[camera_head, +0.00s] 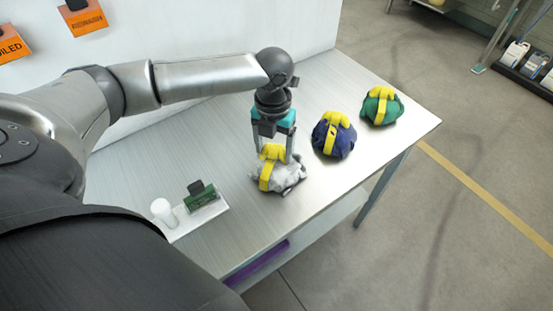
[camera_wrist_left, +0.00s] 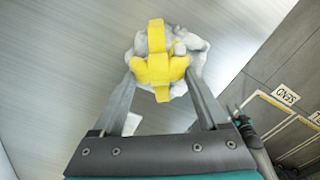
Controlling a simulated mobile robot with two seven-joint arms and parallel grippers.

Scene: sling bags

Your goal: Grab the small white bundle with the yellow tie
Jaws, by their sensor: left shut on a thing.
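The small white bundle with the yellow tie (camera_head: 284,178) sits on the metal table, nearest of the three bundles to my arm. My left gripper (camera_head: 273,154) points down over it. Its two fingers reach to either side of the yellow tie and are shut on the bundle. In the left wrist view the white bundle (camera_wrist_left: 190,45) shows between and beyond the fingertips of my left gripper (camera_wrist_left: 160,68), with its yellow strap crossing the middle. I cannot see a gap under the bundle.
A dark blue bundle (camera_head: 334,141) and a green bundle (camera_head: 381,109), both with yellow ties, stand to the right on the table (camera_head: 330,85). A white base with a green block (camera_head: 202,197) and a white cylinder (camera_head: 162,211) is at the near left.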

